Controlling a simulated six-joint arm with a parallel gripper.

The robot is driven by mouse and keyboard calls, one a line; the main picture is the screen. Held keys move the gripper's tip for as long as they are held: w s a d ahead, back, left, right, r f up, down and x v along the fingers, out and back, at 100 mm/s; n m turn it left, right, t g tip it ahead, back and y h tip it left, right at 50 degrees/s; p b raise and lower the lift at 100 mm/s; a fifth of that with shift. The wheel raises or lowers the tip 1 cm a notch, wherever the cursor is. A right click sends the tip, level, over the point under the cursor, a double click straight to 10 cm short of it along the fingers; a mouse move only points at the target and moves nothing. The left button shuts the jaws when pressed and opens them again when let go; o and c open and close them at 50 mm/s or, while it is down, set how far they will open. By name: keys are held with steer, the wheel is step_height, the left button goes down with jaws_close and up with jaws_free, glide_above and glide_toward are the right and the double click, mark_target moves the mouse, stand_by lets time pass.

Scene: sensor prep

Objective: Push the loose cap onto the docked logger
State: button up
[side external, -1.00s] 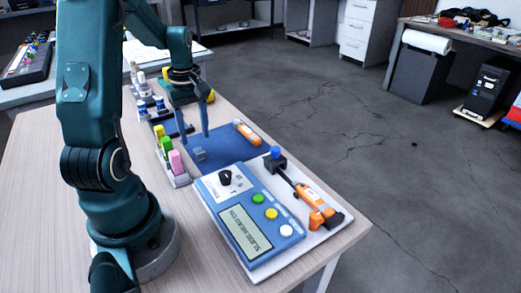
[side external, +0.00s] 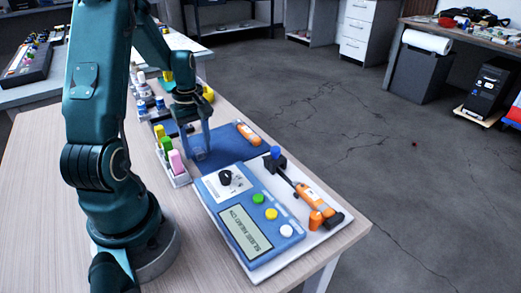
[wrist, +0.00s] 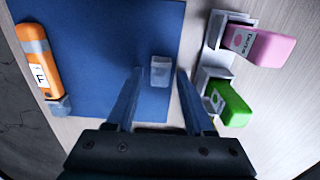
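The loose cap is a small clear, greyish block (wrist: 160,72) standing on the blue mat; in the side view it (side external: 198,154) is partly covered by the fingers. My gripper (wrist: 158,76) is open, with one finger on each side of the cap and gaps showing between. In the side view my gripper (side external: 199,150) is low over the mat. The docked logger (side external: 309,197) is orange with a white label and lies on the white tray beside the blue meter box. I cannot tell details of its end.
Another orange logger (wrist: 38,60) with a clear end lies on the blue mat (wrist: 100,40). A rack with pink (wrist: 262,48) and green (wrist: 231,103) pieces stands close to one finger. The blue meter box (side external: 248,215) and white tray (side external: 330,229) fill the near table end.

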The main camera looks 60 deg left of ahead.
jaws_close()
steer(key=shift+r, duration=2.55)
steer(key=shift+r+n, duration=0.1)
steer(key=shift+n, duration=1.5)
steer(key=w, duration=0.1)
steer(key=w+d+r, duration=0.1)
steer(key=w, duration=0.1)
steer(key=w+d, duration=0.1)
steer(key=shift+w+d+r, duration=0.2)
steer(key=shift+d, duration=0.05)
steer(key=w+d, duration=0.4)
steer(key=r+m, duration=0.1)
steer(key=m, duration=0.2)
glide_above(284, 177)
steer(key=shift+f, duration=3.2)
